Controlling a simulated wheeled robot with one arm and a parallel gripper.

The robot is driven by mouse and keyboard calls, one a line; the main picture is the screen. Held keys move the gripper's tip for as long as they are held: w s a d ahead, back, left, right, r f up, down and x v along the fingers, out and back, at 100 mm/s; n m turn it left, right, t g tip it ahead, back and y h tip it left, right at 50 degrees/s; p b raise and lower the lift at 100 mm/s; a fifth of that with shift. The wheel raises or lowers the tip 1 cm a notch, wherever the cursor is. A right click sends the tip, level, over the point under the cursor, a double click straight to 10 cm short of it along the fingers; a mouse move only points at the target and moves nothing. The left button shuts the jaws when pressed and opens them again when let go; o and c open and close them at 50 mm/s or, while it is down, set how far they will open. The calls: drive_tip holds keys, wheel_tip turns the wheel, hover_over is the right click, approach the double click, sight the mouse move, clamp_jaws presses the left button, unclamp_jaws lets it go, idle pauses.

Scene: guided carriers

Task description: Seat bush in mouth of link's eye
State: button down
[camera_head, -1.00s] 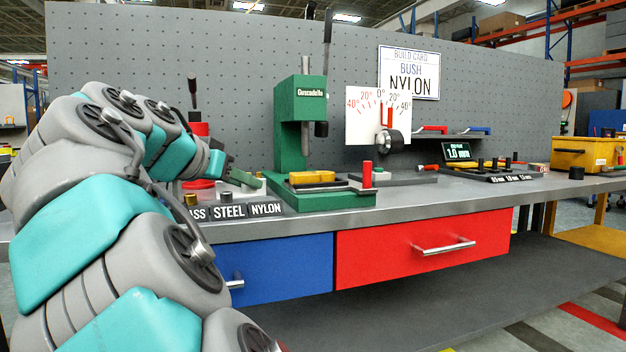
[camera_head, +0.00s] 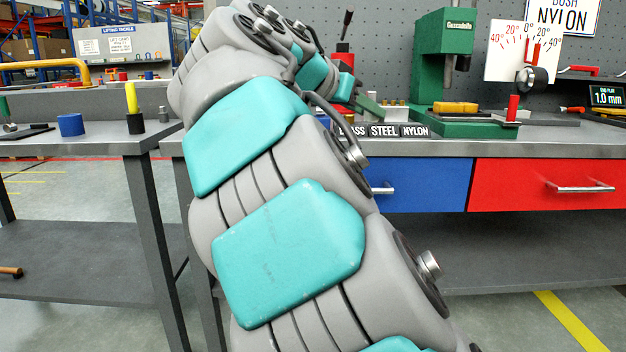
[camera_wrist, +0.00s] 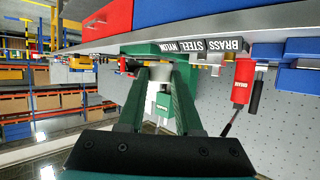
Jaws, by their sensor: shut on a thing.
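My gripper (camera_wrist: 161,75) has green fingers and shows in the wrist view, shut on a small pale thing (camera_wrist: 160,73) at its tips. This looks like the bush, but it is too small to tell its material. In the head view the gripper (camera_head: 372,106) is at the bench's left end, partly behind my arm, above the BRASS, STEEL and NYLON label blocks (camera_head: 384,131). The green press (camera_head: 444,50) stands to its right, with a yellow piece (camera_head: 455,107) on its base. I cannot make out the link or its eye. The build card (camera_head: 561,12) reads BUSH NYLON.
The grey bench (camera_head: 540,149) has blue (camera_head: 425,184) and red (camera_head: 540,185) drawers. An angle scale (camera_head: 523,50) stands right of the press. Floor shows at lower right.

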drive_tip(key=shift+s+a+f, duration=0.15)
drive_tip(key=shift+s+a, duration=0.25)
drive_tip(key=shift+w+d+f, duration=0.2)
drive_tip(key=shift+w+f, duration=0.1)
drive_tip(key=shift+f, duration=0.15)
drive_tip(key=w+d+f+n+t+y, duration=0.1)
drive_tip(key=w+d+f+n+y, duration=0.1)
drive_tip(key=f, duration=1.4)
drive_tip(key=w+d+f+n+t+y, duration=0.1)
drive_tip(key=w+f+n+y, duration=0.3)
drive_tip(key=f, duration=1.2)
drive_tip(key=w+d+f+n+t+y, duration=0.2)
drive_tip(key=w+f+n+y, duration=0.1)
drive_tip(key=f, duration=1.3)
drive_tip(key=shift+w+d+f+y, duration=0.3)
drive_tip(key=shift+w+f, duration=0.05)
drive_tip(key=shift+w, duration=0.1)
wheel_tip(320, 180, up, 6)
drive_tip(key=p, duration=0.5)
drive_tip(key=shift+f+p, duration=0.1)
drive_tip(key=shift+p, duration=0.3)
drive_tip(key=shift+d, duration=0.1)
